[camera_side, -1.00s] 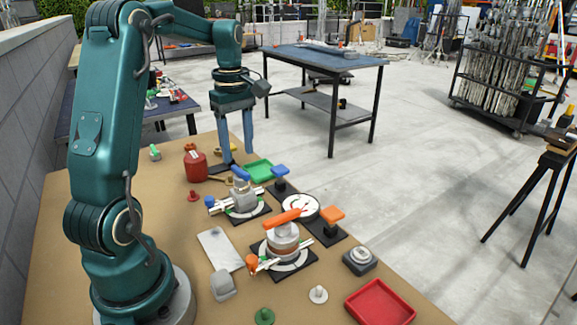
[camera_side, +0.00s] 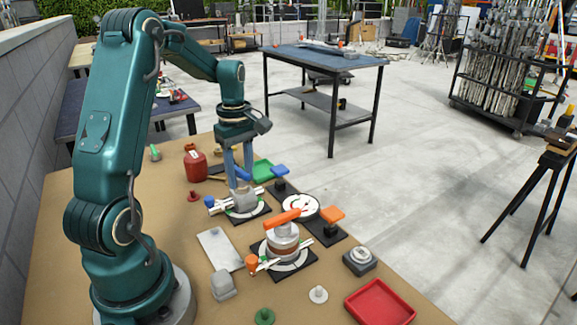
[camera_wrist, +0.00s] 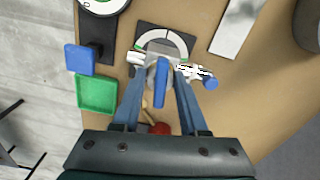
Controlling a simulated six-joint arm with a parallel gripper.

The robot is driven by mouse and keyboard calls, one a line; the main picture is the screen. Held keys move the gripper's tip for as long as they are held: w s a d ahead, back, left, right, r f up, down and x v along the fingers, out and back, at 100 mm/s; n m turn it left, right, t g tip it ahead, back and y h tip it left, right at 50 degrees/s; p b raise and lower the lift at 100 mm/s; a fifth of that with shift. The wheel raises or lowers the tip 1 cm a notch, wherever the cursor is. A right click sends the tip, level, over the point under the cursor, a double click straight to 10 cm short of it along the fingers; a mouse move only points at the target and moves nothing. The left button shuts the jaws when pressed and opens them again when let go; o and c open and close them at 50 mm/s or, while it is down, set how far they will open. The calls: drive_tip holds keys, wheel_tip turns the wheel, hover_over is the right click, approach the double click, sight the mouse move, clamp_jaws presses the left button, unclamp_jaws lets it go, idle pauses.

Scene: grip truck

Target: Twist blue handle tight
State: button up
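The blue handle (camera_side: 242,174) sits on top of a grey round valve body (camera_side: 243,200) on a black base with a white dial plate. In the wrist view the blue handle (camera_wrist: 161,86) is a bar pointing up and down the picture. My gripper (camera_side: 238,177) is down at the handle, with one finger on each side. In the wrist view my gripper (camera_wrist: 165,74) is open, with gaps showing between the fingers and the handle. The fingertips' exact height beside the handle is hard to tell.
An orange-handled valve (camera_side: 283,240) stands nearer the camera. A gauge (camera_side: 300,207), a blue-topped post (camera_side: 280,171) and an orange-topped post (camera_side: 332,214) stand to the right. A green tray (camera_side: 263,168) and a red canister (camera_side: 195,166) are close by.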

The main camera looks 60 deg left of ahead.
clamp_jaws()
drive_tip(key=m, duration=1.6)
drive_tip(key=shift+m, duration=0.4)
drive_tip(key=m, duration=0.6)
drive_tip(key=shift+o, duration=2.1)
unclamp_jaws()
